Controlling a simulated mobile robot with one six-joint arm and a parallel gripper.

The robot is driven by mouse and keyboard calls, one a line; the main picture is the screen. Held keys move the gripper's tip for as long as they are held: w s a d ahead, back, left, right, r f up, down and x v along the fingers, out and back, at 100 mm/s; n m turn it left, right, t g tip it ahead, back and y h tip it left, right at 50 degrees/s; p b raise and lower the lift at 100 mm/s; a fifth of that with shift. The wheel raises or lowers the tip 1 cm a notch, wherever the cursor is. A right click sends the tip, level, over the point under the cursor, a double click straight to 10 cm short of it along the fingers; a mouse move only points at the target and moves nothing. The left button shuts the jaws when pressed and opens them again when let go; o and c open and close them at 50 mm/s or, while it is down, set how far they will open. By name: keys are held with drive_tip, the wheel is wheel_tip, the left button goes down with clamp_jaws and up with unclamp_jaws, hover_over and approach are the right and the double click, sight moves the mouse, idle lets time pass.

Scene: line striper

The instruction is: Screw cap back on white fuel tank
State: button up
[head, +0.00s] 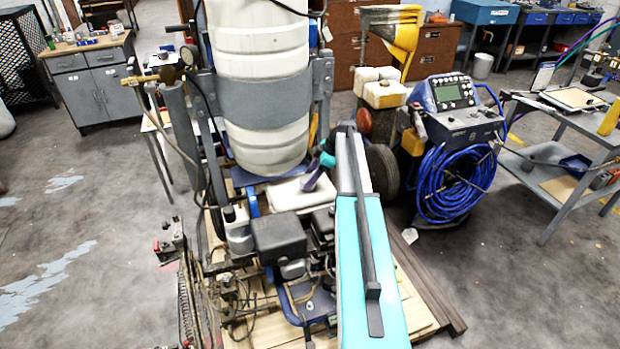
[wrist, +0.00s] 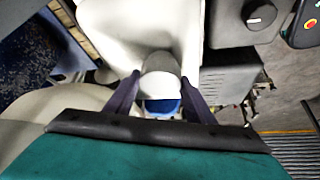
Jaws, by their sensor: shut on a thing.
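The white fuel tank (head: 290,196) sits low on the machine, in front of the large ribbed tank. In the wrist view, its white body (wrist: 130,22) fills the top middle. My gripper (head: 309,184) reaches down to the tank's top right; the arm partly covers this area. In the wrist view, my gripper (wrist: 160,82) has its two dark fingers on either side of a rounded white piece with a blue part, which I take to be the cap (wrist: 162,106). It is shut on this piece, which lines up with the tank body. I cannot tell whether the threads are engaged.
The large ribbed white tank (head: 258,60) stands close behind, held by a grey band. A black engine box (head: 279,238) is in front. A blue hose coil (head: 452,185) hangs on a machine to the right. Open floor (head: 90,220) lies left.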

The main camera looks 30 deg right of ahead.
drive_tip(key=shift+f+b, duration=0.8)
drive_tip(key=shift+b, duration=0.2)
idle(1.6)
drive_tip(key=shift+o, duration=0.2)
drive_tip(key=shift+m, duration=0.3)
drive_tip(key=shift+s+a+m+b, duration=0.1)
drive_tip(key=shift+m+b, duration=0.2)
drive_tip(key=shift+c, duration=0.2)
drive_tip(key=shift+m+t+h+b, duration=0.35)
drive_tip(key=shift+m+t+h, duration=0.25)
drive_tip(key=shift+m, duration=0.3)
drive_tip(key=shift+o, duration=0.2)
drive_tip(key=shift+r+m, duration=0.1)
drive_tip(key=shift+m, duration=0.2)
drive_tip(key=shift+m+t+h+b, duration=0.4)
drive_tip(key=shift+m+h, duration=0.2)
drive_tip(key=shift+m, duration=0.6)
drive_tip(key=shift+w+r+m+h, duration=0.1)
drive_tip(key=shift+w+m+h, duration=0.15)
drive_tip(key=shift+m, duration=0.25)
